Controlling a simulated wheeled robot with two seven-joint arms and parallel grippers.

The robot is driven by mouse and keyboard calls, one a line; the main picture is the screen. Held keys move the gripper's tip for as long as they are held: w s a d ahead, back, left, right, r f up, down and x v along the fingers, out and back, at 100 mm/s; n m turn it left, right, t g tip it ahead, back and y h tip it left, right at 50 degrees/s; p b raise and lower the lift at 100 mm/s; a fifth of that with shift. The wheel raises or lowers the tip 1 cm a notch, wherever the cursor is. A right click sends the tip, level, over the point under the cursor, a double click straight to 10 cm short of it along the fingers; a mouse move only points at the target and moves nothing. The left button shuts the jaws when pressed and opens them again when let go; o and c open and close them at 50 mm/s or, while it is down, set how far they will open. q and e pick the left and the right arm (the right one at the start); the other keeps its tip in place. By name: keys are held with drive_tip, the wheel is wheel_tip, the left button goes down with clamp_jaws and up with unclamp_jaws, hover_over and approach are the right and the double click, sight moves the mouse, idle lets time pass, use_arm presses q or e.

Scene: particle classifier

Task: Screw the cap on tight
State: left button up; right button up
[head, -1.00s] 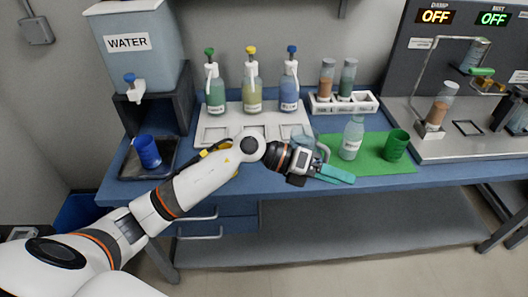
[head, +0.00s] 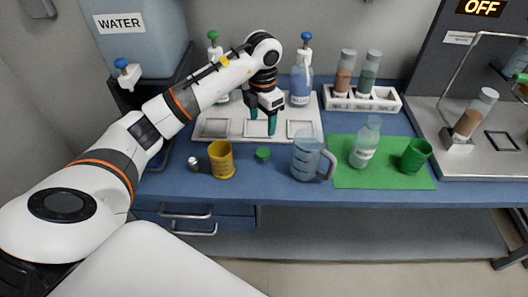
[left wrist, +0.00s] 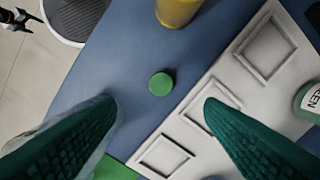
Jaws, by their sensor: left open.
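A small green cap (head: 263,154) lies on the blue bench between the yellow cup and the clear jug; it also shows in the left wrist view (left wrist: 160,84). A clear bottle (head: 366,147) with a white label stands upright on the green mat (head: 345,179); its neck looks bare. My left gripper (head: 261,128) points down over the white tray, behind the cap. In the left wrist view its teal fingers (left wrist: 158,104) are apart and empty, with the cap beyond the tips. A small dark and white part at that view's top left may be my right gripper, too small to read.
A yellow cup (head: 220,161) and a clear jug (head: 307,159) flank the cap. A green cup (head: 414,155) stands on the mat, right of the bottle.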

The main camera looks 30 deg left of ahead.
use_arm(q)
drive_tip(key=p, duration=0.1)
hover_over(262, 152)
drive_tip(key=f, duration=0.6)
drive_tip(key=shift+d+f, duration=0.2)
drive_tip(key=shift+f, duration=0.25)
use_arm(e)
drive_tip(key=shift+w+r, duration=0.6)
use_arm(q)
drive_tip(key=shift+a+f+p, duration=0.1)
drive_tip(key=shift+f+p, duration=0.6)
drive_tip(key=shift+f, duration=1.95)
use_arm(e)
drive_tip(key=shift+s+r, duration=0.15)
drive_tip(key=shift+r, duration=0.5)
use_arm(q)
drive_tip(key=c, duration=1.1)
